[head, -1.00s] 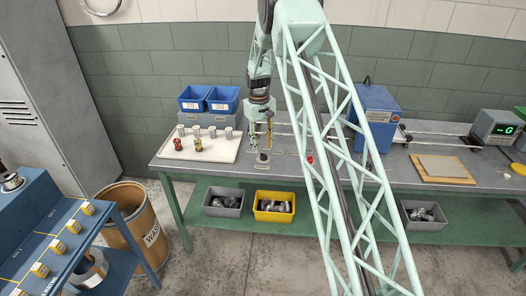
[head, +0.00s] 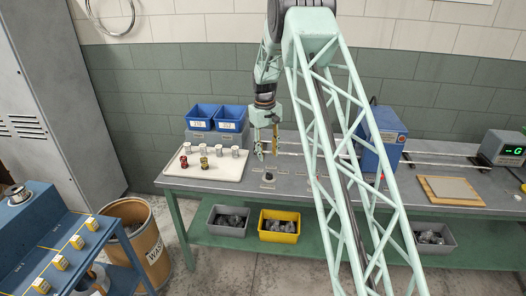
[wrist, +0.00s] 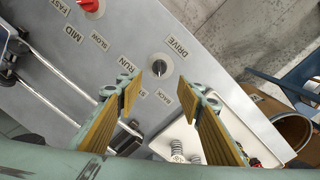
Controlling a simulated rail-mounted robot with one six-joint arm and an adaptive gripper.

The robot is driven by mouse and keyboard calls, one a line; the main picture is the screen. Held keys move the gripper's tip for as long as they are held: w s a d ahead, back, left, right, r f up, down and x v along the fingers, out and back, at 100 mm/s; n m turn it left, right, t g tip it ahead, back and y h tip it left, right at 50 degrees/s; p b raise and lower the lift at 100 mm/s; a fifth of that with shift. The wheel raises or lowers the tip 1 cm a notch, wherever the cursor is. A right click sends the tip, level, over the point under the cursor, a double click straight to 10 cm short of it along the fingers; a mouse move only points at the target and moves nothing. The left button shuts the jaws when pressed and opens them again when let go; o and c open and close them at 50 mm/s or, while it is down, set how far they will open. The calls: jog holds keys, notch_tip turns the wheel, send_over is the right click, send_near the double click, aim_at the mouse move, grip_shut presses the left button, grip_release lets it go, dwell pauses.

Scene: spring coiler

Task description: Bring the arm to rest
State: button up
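My gripper (head: 267,148) hangs over the grey bench (head: 330,176) in the head view, fingers pointing down. It is above a black rotary knob (head: 269,177) and apart from it. In the wrist view the two yellow-padded fingers of my gripper (wrist: 159,92) stand wide apart with nothing between them. Beyond them is the black knob (wrist: 159,67) on the bench top, among labels such as DRIVE and RUN. My arm reaches across the head view from the bottom to the upper middle.
A white board (head: 225,174) with several small pieces lies left of my gripper, with blue bins (head: 200,117) behind. A blue machine (head: 382,140) stands to the right. A red knob (wrist: 88,4) shows in the wrist view. A waste drum (head: 139,236) stands at lower left.

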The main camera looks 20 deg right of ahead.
jog(key=s+a+r+t, duration=0.1)
jog(key=s+a+r, duration=0.35)
jog(key=r, duration=0.55)
jog(key=s+a+r, duration=0.4)
jog(key=s+r, duration=0.2)
jog(key=r, duration=0.3)
jog(key=s+a+r+t+b, duration=0.1)
jog(key=s+a+r, duration=0.3)
jog(key=s+r, duration=0.3)
jog(key=s+a+r, duration=0.4)
jog(key=s+r, duration=0.1)
jog(key=s, duration=0.3)
jog(key=s+a+r+t, duration=0.1)
jog(key=s+a+r, duration=0.2)
jog(key=s, duration=0.7)
jog(key=s+a+r, duration=0.2)
jog(key=s+a, duration=0.1)
jog(key=s, duration=0.6)
jog(key=s+a+f, duration=0.1)
jog(key=s+f, duration=0.1)
jog(key=s, duration=0.7)
jog(key=s+a+f+t+b, duration=0.1)
jog(key=s+a, duration=0.1)
jog(key=s, duration=0.8)
jog(key=shift+s+f+y, duration=0.3)
jog(key=shift+f+y, duration=0.1)
jog(key=shift+a, duration=0.15)
